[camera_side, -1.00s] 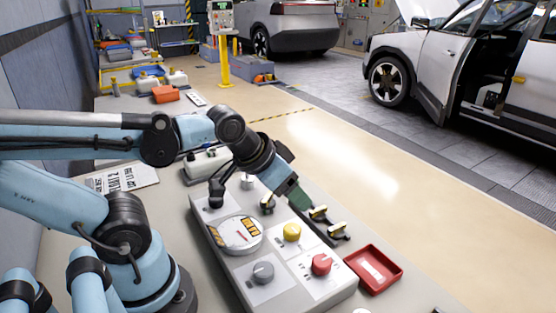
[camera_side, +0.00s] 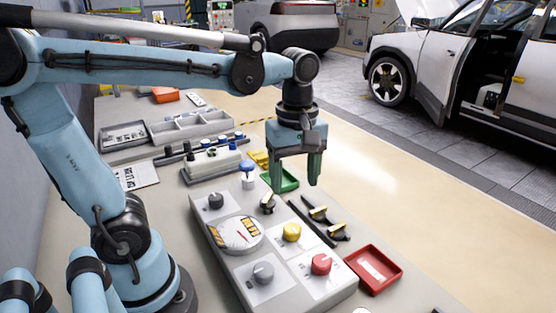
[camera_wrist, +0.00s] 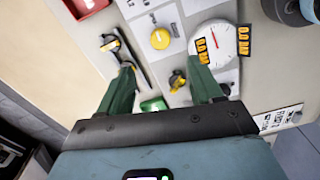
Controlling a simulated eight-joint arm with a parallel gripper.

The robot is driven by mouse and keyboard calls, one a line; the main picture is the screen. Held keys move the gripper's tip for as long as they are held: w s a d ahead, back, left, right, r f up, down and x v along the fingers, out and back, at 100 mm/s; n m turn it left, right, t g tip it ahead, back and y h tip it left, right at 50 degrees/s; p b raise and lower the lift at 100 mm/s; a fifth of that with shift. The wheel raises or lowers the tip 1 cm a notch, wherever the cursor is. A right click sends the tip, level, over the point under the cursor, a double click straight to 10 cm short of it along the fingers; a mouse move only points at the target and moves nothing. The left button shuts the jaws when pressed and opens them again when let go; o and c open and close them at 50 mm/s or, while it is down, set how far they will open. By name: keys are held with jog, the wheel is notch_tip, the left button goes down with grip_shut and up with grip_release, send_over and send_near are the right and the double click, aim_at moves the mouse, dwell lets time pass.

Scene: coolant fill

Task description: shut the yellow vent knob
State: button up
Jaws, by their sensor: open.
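The yellow vent knob (camera_side: 291,232) stands on the grey panel box (camera_side: 222,271), right of the round gauge (camera_side: 236,234) and above-left of the red knob (camera_side: 320,264). In the wrist view the yellow knob (camera_wrist: 160,39) shows near the top middle, beside the gauge. My gripper (camera_side: 293,188) is open and empty, pointing down above the far end of the panel. Its green fingers are apart from the yellow knob. In the wrist view the fingers (camera_wrist: 165,92) reach in from below, with the yellow knob beyond them.
A grey knob (camera_side: 263,271) and a black knob (camera_side: 215,200) are also on the panel. Black-and-yellow clamps (camera_side: 318,213) lie right of it. A red tray (camera_side: 373,270) is at the right and a green tray (camera_side: 281,180) behind the gripper. Grey bins (camera_side: 189,129) stand farther back.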

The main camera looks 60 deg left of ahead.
aim_at(293, 229)
jog(key=shift+f, duration=6)
jog(key=shift+c, duration=0.4)
jog(key=c, duration=1)
